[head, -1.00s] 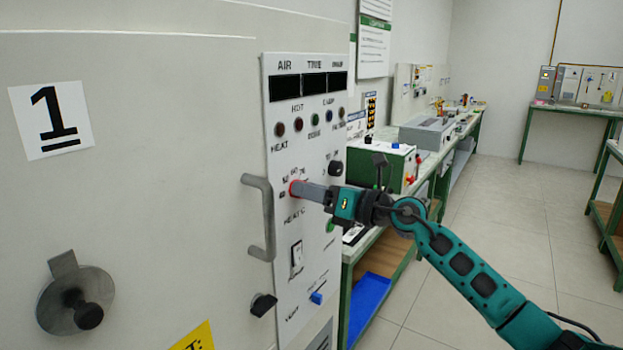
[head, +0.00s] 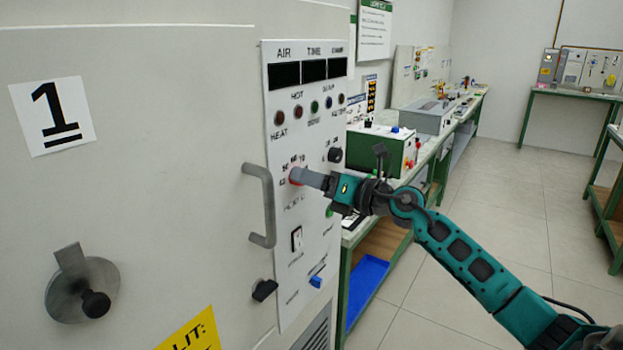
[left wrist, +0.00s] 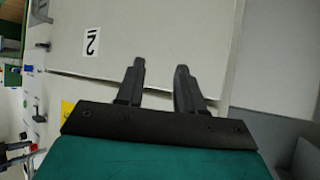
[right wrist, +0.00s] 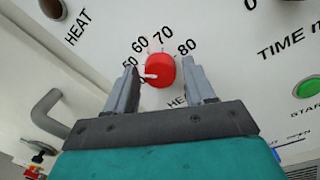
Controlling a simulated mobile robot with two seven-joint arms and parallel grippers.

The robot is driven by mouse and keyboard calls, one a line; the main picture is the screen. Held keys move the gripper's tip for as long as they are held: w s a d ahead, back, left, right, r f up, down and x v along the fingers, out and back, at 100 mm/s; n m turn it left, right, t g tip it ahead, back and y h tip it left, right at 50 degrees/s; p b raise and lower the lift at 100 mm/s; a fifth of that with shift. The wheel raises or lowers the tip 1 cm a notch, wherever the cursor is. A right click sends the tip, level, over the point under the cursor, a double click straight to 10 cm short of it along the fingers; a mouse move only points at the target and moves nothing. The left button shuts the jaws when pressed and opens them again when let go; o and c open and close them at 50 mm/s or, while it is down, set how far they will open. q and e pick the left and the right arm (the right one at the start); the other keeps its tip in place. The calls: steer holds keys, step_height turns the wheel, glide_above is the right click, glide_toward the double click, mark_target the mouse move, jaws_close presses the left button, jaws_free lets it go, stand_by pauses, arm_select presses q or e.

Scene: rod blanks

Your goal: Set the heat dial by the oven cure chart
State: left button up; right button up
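The red heat dial (right wrist: 160,71) is on the white control panel (head: 273,100), with printed numbers 50, 60, 70 and 80 around it. Its white pointer is toward the lower left, near or below 50. My right gripper (right wrist: 160,64) has its fingers apart, one on each side of the dial, with a small gap showing on both sides. In the head view the gripper's fingers (head: 311,179) reach the dial and hide part of it. My left gripper (left wrist: 160,66) is open and empty, facing a pale door marked 2. I cannot identify the cure chart.
A bar handle (head: 262,205) stands out left of the dial. A yellow label (head: 193,335) is partly cut off. Benches with equipment stand behind.

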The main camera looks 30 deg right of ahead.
steer(key=shift+o, duration=0.6)
steer(key=b+v, duration=0.2)
steer(key=v, duration=1.1)
steer(key=shift+b, duration=0.35)
